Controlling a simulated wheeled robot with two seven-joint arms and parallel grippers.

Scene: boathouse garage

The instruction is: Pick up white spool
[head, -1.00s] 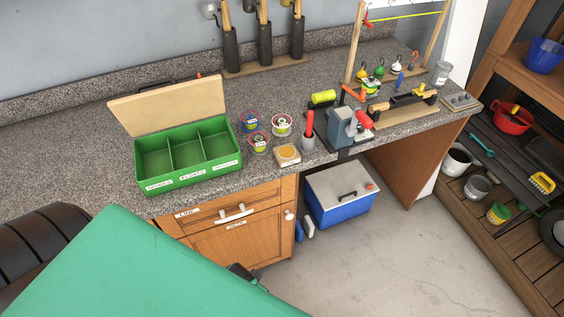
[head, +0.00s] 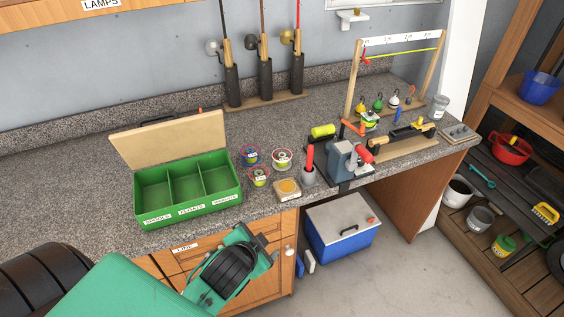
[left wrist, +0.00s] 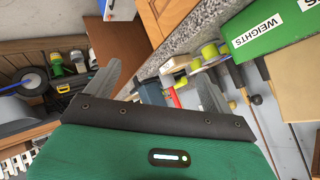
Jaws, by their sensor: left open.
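The white spool (head: 281,159) stands on the granite counter, right of a blue-rimmed spool (head: 251,156) and behind a red-rimmed spool (head: 258,176). Spool edges (left wrist: 209,52) show beyond the fingers, but I cannot tell which is the white one. My right gripper is out of view.
A green three-compartment box (head: 188,213) with its lid open stands left of the spools. A blue cooler (head: 341,236) stands below.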

